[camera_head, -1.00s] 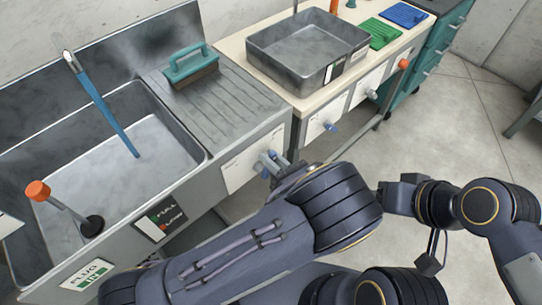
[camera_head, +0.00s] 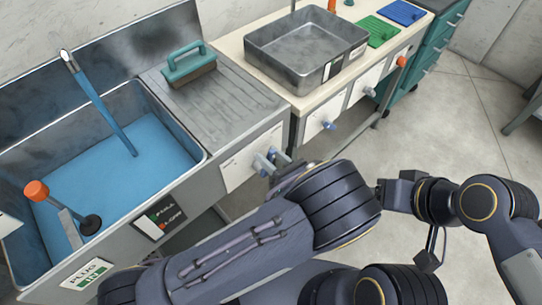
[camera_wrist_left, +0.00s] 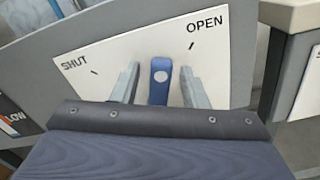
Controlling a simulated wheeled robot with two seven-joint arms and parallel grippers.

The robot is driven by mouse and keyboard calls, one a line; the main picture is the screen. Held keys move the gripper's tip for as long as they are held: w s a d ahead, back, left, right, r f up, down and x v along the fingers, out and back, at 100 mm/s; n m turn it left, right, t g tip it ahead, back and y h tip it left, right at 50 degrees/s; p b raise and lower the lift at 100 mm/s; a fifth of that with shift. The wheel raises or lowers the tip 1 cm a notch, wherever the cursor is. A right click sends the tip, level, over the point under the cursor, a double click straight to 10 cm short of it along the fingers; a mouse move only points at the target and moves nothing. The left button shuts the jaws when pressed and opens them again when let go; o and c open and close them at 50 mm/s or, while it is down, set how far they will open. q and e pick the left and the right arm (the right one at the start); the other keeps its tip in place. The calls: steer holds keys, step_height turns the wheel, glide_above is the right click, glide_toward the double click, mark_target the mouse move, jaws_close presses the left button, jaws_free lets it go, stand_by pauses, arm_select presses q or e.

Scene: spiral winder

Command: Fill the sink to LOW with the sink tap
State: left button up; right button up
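The sink (camera_head: 187,122) at the left holds blue water (camera_head: 150,168) across its floor. A blue stream (camera_head: 102,108) runs from the pale spout tip (camera_head: 66,56) into it. The FULL/LOW gauge (camera_head: 160,217) is on the sink's front. The blue tap lever (camera_wrist_left: 160,82) points up in the left wrist view, between the SHUT and OPEN marks on a white panel (camera_wrist_left: 100,50). My left gripper (camera_wrist_left: 160,88) is open, its fingers on either side of the lever with narrow gaps; it also shows in the head view (camera_head: 270,163). My right arm is in view, but its fingertips are unclear.
An orange-topped plug handle (camera_head: 37,191) stands in the sink above a PLUG IN sign (camera_head: 87,274). A teal brush (camera_head: 189,66) lies on the drainboard (camera_head: 225,105). A metal basin (camera_head: 305,50) and green and blue mats sit right. Open floor lies at right.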

arm_select(q)
steer(key=v, duration=0.7)
steer(key=shift+s+d+b, duration=0.25)
steer(key=shift+d+b, duration=0.05)
stand_by(5.6)
